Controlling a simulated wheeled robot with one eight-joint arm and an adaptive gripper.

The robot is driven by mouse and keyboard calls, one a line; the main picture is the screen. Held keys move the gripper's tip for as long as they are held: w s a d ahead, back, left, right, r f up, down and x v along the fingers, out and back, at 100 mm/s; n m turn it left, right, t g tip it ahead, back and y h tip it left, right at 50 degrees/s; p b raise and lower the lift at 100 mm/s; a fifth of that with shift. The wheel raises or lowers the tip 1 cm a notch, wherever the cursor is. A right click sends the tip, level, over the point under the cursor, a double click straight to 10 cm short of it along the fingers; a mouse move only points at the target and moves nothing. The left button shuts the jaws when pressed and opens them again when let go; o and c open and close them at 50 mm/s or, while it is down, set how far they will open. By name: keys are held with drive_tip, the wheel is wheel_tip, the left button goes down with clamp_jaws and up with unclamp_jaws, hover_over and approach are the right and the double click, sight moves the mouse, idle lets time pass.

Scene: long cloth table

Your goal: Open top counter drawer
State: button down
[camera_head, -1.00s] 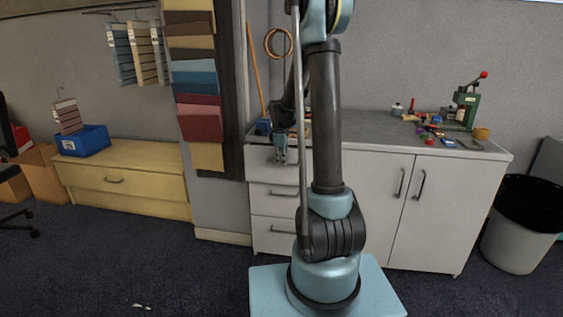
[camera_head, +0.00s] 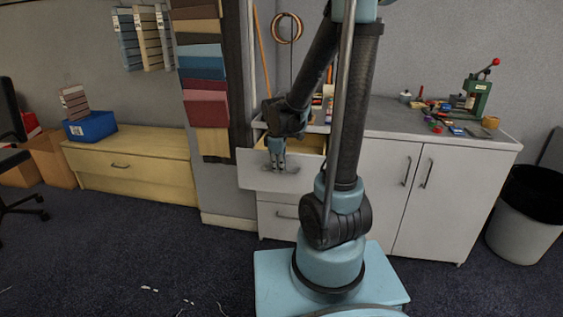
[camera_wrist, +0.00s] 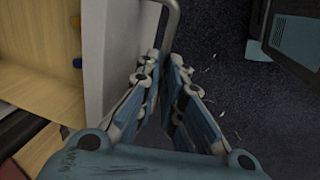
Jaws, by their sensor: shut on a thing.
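The top counter drawer (camera_head: 258,179) is pulled out from the grey-white counter, and its wooden inside shows behind its front. In the wrist view the drawer front (camera_wrist: 103,60) runs down the left, with the pale wooden interior (camera_wrist: 45,60) beside it. My gripper (camera_head: 277,168) is at the drawer front. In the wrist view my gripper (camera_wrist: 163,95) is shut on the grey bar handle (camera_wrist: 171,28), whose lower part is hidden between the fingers.
The lower drawer (camera_head: 280,215) and the counter's two doors are shut. Small tools and a green press (camera_head: 477,95) stand on the counter top. A bin (camera_head: 525,220) stands at the right. Dark carpet in front of the drawer is clear.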

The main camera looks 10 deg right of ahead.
drive_tip(key=shift+s+a, duration=0.2)
drive_tip(key=shift+s, duration=0.35)
drive_tip(key=shift+s+a, duration=0.15)
drive_tip(key=shift+s, duration=0.35)
drive_tip(key=c, duration=1.7)
unclamp_jaws()
drive_tip(key=shift+r, duration=0.1)
drive_tip(key=shift+s+a+r, duration=0.1)
drive_tip(key=shift+s+r, duration=0.25)
drive_tip(key=shift+r, duration=1.55)
drive_tip(key=shift+s+a+r, duration=0.15)
drive_tip(key=shift+s+r, duration=0.15)
drive_tip(key=shift+r, duration=1.65)
drive_tip(key=shift+s+a+r, duration=0.1)
drive_tip(key=shift+s+r, duration=0.25)
drive_tip(key=shift+r, duration=1.55)
drive_tip(key=s+d+f+m, duration=0.3)
drive_tip(key=s+m, duration=0.1)
drive_tip(key=s, duration=0.2)
drive_tip(key=s+d+f+m, duration=0.2)
drive_tip(key=s+d+m, duration=0.2)
drive_tip(key=s+m, duration=0.1)
drive_tip(key=s+d+f+m, duration=0.3)
drive_tip(key=s+m, duration=0.2)
drive_tip(key=s, duration=0.2)
drive_tip(key=shift+d+f+y, duration=0.25)
drive_tip(key=shift+f+y, duration=0.1)
drive_tip(key=shift+y, duration=0.05)
